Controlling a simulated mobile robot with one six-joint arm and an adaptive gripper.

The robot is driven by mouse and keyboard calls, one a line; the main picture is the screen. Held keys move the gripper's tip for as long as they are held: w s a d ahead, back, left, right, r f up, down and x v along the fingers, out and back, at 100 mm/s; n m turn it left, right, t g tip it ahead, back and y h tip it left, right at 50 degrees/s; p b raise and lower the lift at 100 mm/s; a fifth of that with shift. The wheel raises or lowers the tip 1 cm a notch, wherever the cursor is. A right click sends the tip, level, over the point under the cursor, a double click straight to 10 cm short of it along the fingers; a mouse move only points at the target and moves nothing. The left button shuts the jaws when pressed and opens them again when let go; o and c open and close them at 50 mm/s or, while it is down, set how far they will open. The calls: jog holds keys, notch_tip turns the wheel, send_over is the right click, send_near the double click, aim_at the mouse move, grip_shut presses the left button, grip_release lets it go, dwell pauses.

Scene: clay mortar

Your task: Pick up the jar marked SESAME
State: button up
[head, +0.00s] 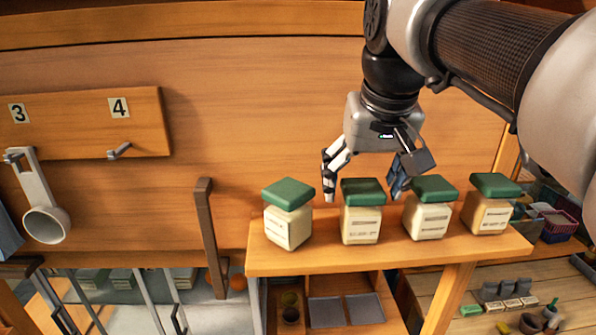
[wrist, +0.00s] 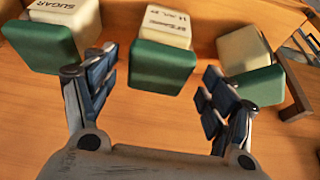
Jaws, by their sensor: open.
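Several cream jars with green lids stand in a row on a wooden shelf (head: 300,262). The second from left (head: 362,224) is the middle jar (wrist: 162,68) in the wrist view; its blurred label seems to read SESAME, but I cannot be sure. My gripper (head: 364,188) is open and empty, its fingers spread to either side of this jar's lid in the head view. The gripper also shows in the wrist view (wrist: 160,78), with the jar ahead between the fingers.
The jar marked SUGAR (wrist: 66,20) is close on one side, the leftmost jar (head: 288,226) on the other. A further jar (head: 488,214) stands at the right. A dark upright bracket (head: 208,238) is left of the shelf. A ladle (head: 46,222) hangs far left.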

jog(key=x, duration=0.2)
jog(key=shift+w+f, duration=0.1)
jog(key=shift+f, duration=0.15)
jog(key=x, duration=0.4)
jog(key=shift+s+d+f, duration=0.1)
jog(key=shift+s+f, duration=0.15)
jog(key=shift+s, duration=0.1)
jog(key=shift+w+f, duration=0.25)
jog(key=shift+f, duration=0.2)
jog(key=c, duration=1)
jog(key=shift+c, duration=0.5)
jog(key=shift+r, duration=0.2)
